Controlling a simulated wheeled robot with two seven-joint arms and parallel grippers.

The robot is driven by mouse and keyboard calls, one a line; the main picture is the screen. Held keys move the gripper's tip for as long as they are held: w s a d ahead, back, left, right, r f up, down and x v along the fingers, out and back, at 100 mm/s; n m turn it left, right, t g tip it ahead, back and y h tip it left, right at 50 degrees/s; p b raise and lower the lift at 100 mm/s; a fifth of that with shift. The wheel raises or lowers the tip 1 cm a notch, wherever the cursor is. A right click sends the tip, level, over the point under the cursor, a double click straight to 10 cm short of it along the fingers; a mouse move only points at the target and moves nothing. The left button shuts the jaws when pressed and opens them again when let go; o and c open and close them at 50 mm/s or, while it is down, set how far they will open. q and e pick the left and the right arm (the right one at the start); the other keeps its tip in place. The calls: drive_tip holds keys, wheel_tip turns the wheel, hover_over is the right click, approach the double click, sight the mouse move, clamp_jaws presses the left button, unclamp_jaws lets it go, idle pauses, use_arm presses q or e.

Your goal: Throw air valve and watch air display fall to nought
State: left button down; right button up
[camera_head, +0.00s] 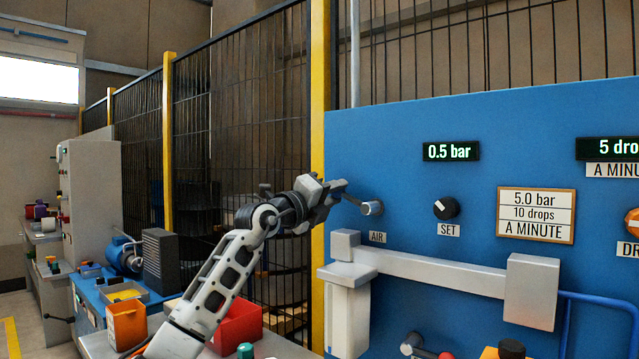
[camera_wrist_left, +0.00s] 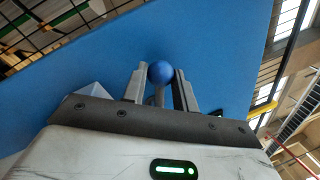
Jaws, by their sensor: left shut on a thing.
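The air display (camera_head: 451,151) reads 0.5 bar in pale digits on black. My right gripper is out of view.
Right of the valve are a black SET knob (camera_head: 446,209) and a sign (camera_head: 536,215) reading 5.0 bar, 10 drops a minute. A grey pipe block (camera_head: 347,275) juts out below the valve. A red bin (camera_head: 236,326) and an orange bin (camera_head: 127,325) stand lower left.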

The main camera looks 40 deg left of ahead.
use_arm(q)
drive_tip(key=f+n, duration=0.1)
drive_tip(key=f+n+y, duration=0.1)
drive_tip(key=n, duration=0.1)
drive_tip(key=f+n, duration=0.1)
drive_tip(key=n, duration=0.1)
drive_tip(key=shift+a, duration=0.3)
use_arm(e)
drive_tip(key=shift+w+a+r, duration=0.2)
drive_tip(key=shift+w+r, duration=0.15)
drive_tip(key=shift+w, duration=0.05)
use_arm(q)
drive_tip(key=shift+f+n+y, duration=0.1)
drive_tip(key=shift+n+y, duration=0.2)
drive_tip(key=shift+n, duration=0.1)
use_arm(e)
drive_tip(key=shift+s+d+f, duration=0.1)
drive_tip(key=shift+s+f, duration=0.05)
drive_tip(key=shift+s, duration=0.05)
use_arm(q)
drive_tip(key=c, duration=1.1)
unclamp_jaws()
